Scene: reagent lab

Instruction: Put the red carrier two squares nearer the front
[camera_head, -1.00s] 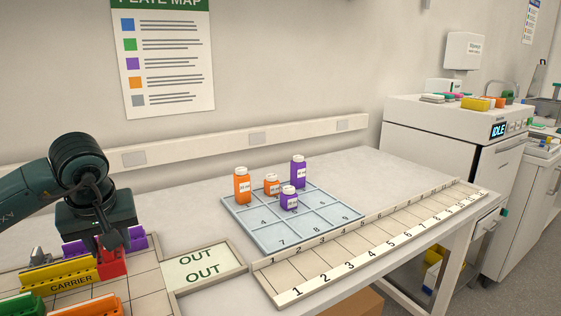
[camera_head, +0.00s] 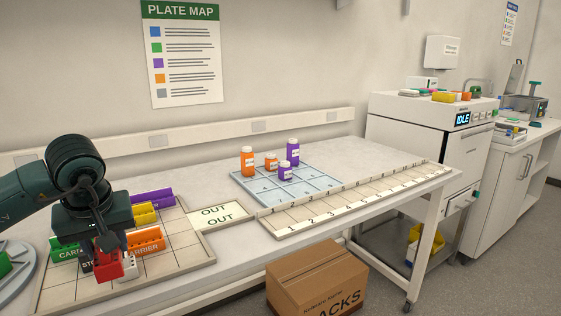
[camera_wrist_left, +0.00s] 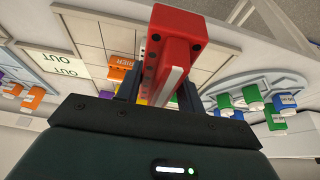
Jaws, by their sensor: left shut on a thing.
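The red carrier (camera_head: 108,267) is held in my left gripper (camera_head: 104,250), near the front part of the gridded board (camera_head: 190,256). In the left wrist view the red carrier (camera_wrist_left: 180,30) sticks out from between the two fingers of my left gripper (camera_wrist_left: 158,92). The orange carrier (camera_head: 146,241) is close to its right and behind. The green carrier (camera_head: 64,249) is to its left. The gripper partly hides the red carrier, and I cannot tell whether its underside touches the board. My right gripper is not in view.
Yellow (camera_head: 144,212) and purple (camera_head: 154,198) carriers stand farther back. A white piece (camera_head: 130,267) is just right of the red carrier. The OUT tile (camera_head: 217,215) adjoins the board. Bottles stand on a blue grid (camera_head: 262,193). The board's right front squares are bare.

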